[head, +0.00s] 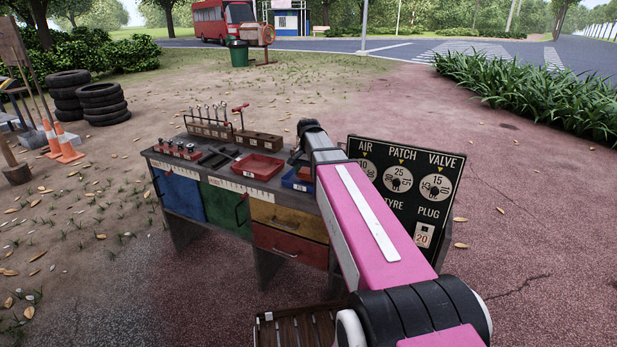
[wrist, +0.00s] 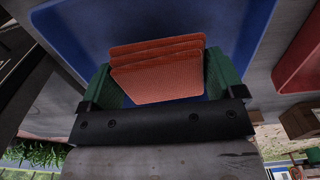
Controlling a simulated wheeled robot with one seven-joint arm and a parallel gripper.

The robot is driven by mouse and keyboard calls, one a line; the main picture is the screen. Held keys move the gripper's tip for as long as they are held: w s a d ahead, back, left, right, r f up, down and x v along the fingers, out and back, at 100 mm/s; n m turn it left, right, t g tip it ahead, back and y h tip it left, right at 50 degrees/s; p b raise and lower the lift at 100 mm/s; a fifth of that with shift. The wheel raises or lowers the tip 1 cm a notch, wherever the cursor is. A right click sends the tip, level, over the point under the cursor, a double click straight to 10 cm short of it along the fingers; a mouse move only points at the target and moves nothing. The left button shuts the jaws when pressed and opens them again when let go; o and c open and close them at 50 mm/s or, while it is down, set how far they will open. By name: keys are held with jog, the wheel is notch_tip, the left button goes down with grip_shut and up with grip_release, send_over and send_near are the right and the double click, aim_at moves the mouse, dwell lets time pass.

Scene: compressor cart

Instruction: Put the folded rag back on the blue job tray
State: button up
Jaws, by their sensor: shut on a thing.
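The folded rag (wrist: 158,70) is orange-red and layered, seen in the wrist view between the green finger pads of my gripper (wrist: 161,78). The gripper is shut on it. The blue job tray (wrist: 68,30) spreads behind and around the rag in that view, so the rag is over or in the tray; I cannot tell whether it touches the tray floor. In the head view the blue tray (head: 296,182) shows partly on the bench, right of the red tray. My arm hides the rag and fingertips there.
A red tray (head: 258,166) sits close left of the blue one; it also shows in the wrist view (wrist: 301,58). A tool rack (head: 210,128) and a wooden block (head: 258,145) stand at the bench's back. A black price board (head: 405,185) stands right of the bench.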

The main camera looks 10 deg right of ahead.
aim_at(309, 171)
jog(key=shift+f, duration=0.85)
jog(key=shift+f, duration=0.1)
jog(key=o, duration=0.7)
jog(key=shift+c, duration=0.2)
notch_tip(309, 171, up, 12)
